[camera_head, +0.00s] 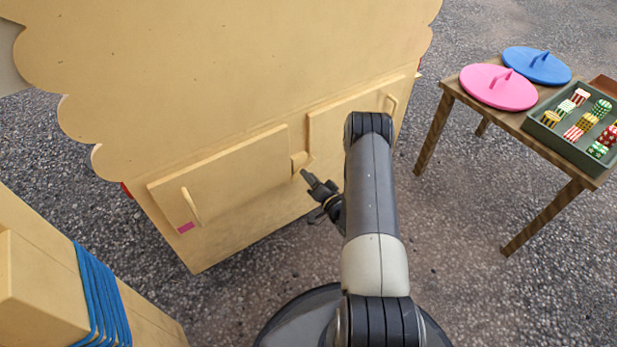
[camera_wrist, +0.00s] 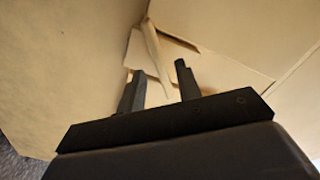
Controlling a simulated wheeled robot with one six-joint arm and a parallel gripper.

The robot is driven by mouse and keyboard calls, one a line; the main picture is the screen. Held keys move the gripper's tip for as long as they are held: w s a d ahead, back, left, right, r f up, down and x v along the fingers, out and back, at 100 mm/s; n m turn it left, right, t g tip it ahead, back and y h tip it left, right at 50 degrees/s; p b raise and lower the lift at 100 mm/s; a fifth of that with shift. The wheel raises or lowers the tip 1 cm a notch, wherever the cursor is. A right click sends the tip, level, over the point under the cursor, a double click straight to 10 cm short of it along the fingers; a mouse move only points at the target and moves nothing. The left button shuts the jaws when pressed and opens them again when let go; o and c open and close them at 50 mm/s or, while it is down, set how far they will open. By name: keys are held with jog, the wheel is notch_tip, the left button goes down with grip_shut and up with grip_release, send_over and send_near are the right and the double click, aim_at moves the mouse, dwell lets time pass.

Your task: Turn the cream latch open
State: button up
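The cream latch (camera_head: 299,161) is a small block on the front of the cream cabinet (camera_head: 232,230), between its two doors. In the wrist view a slim cream bar (camera_wrist: 153,48), which looks like the latch, stands beyond and between my fingers. My gripper (camera_head: 306,175) is just below and right of the latch in the head view. In the wrist view its two dark fingers (camera_wrist: 159,67) are apart with a gap between them. I cannot tell whether they touch the bar. The left door (camera_head: 225,175) and right door (camera_head: 335,115) look closed.
A wooden table (camera_head: 540,140) at the right holds a pink lid (camera_head: 490,93), a blue lid (camera_head: 530,70) and a green tray (camera_head: 575,155) of patterned pieces. A cream structure with blue straps (camera_head: 98,295) stands at the lower left. The floor between is clear.

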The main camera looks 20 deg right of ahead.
jog(key=shift+w+a, duration=0.1)
jog(key=shift+w, duration=0.5)
grip_shut()
